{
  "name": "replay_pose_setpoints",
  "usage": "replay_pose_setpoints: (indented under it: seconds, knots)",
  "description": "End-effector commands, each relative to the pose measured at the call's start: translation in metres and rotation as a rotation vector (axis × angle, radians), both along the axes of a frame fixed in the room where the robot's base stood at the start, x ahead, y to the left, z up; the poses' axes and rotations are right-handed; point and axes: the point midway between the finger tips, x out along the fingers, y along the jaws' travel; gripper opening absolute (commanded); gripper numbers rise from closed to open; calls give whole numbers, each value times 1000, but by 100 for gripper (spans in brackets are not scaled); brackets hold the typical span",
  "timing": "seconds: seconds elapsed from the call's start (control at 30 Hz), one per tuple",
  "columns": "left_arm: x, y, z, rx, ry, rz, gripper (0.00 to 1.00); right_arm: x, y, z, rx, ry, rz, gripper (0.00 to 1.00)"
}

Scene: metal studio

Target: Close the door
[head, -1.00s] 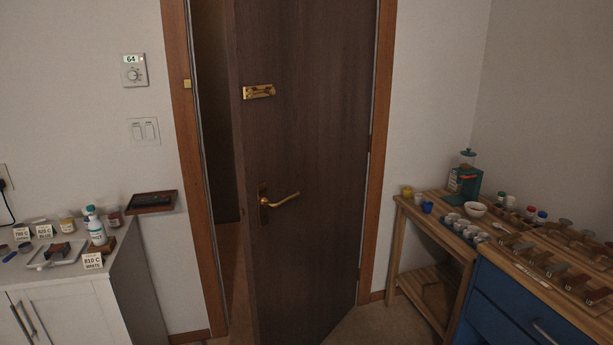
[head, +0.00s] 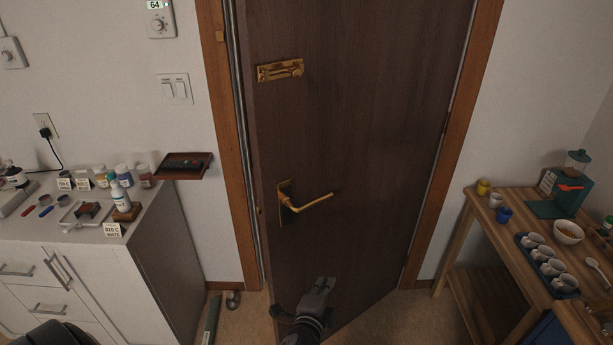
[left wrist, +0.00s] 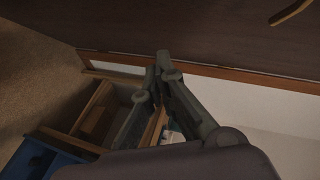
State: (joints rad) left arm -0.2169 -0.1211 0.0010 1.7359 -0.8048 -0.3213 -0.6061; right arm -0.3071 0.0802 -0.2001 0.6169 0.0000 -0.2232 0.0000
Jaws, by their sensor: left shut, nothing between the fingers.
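The dark brown door (head: 365,140) is slightly ajar, with a narrow gap along its left edge. Its brass lever handle (head: 305,202) and brass latch (head: 280,70) face me. The wooden frame (head: 222,130) runs beside the gap. My left gripper (head: 324,284) is shut and empty, low in front of the door and below the handle. I cannot tell whether it touches the door. In the left wrist view, the closed fingers (left wrist: 163,62) point toward the door (left wrist: 170,22), with part of the handle (left wrist: 292,12) at the top right. My right gripper is not in view.
A white cabinet (head: 150,265) with bottles and labels stands left of the door, below a small wall shelf (head: 180,167). A wooden table (head: 490,225) with cups stands at the right. A green object (head: 211,320) lies on the floor by the cabinet.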

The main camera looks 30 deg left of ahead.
Motion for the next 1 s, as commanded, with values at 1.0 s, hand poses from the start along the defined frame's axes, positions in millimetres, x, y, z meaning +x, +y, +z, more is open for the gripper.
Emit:
replay_pose_setpoints:
  seconds: [1.0]
  knots:
    - [103,103,183,321,-210,111,0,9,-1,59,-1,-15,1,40]
